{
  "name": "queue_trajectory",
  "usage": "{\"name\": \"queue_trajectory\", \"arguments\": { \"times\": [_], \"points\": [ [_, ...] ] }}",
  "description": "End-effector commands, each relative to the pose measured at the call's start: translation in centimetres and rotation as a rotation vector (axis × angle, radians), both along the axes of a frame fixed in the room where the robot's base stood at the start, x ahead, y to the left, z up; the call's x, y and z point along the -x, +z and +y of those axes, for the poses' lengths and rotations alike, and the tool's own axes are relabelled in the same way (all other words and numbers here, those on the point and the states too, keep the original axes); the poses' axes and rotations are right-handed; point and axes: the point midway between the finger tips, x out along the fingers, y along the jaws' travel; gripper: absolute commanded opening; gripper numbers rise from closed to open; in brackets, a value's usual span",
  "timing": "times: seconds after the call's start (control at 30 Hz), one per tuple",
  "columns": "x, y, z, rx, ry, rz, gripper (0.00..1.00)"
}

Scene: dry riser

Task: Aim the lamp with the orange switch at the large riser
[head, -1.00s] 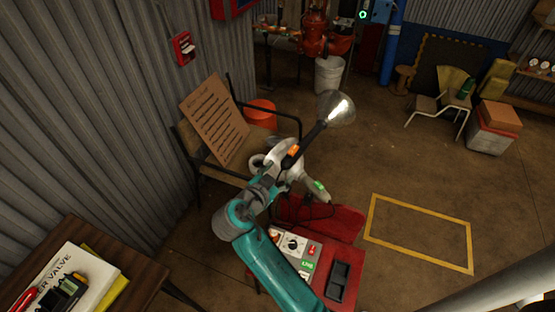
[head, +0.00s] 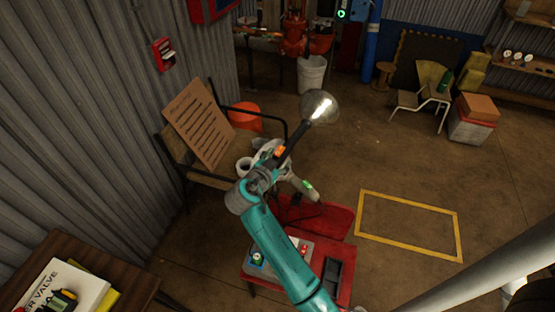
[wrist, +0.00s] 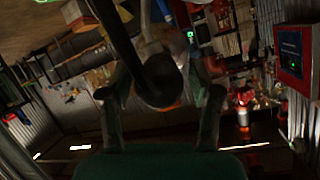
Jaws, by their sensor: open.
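The lamp with the orange switch (head: 281,152) has a black stem and a lit, clear, cone-shaped head (head: 319,107) tilted up and to the right in the head view. My gripper (head: 274,158) is at the lower stem beside the switch; its fingertips are hard to make out there. In the wrist view my gripper (wrist: 160,105) is open, its fingers on either side of a dark, blurred stem; I cannot tell whether they touch it. Red pipework with valves (head: 295,35), likely the riser, stands at the back; red pipework also shows in the wrist view (wrist: 243,112).
A second lamp with a green switch (head: 308,187) is just below my gripper. A red cart (head: 338,222) with a control panel stands beneath my arm. A chair holding a brown board (head: 197,122) is at left. The floor inside the yellow outline (head: 408,226) is clear.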

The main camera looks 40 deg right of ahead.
Motion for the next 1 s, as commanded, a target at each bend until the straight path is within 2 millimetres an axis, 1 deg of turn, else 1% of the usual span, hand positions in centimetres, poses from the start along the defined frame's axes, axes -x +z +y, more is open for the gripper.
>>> {"name": "queue_trajectory", "arguments": {
  "times": [0.23,0.27,0.3,0.37,0.4,0.5,0.77,1.0],
  "points": [
    [0.0,0.0,-0.1,0.0,0.0,0.0,0.63],
    [0.0,0.0,-0.1,0.0,0.0,0.0,0.58],
    [0.0,0.0,-0.1,0.0,0.0,0.0,0.48],
    [0.0,0.0,-0.1,0.0,0.0,0.0,0.33],
    [0.0,0.0,-0.1,0.0,0.0,0.0,0.23],
    [0.0,0.0,-0.1,0.0,0.0,0.0,0.0],
    [0.2,-0.1,-0.2,-0.002,0.025,0.001,0.0],
    [1.0,-0.2,-0.8,-0.004,0.216,0.001,0.0]
  ]
}}
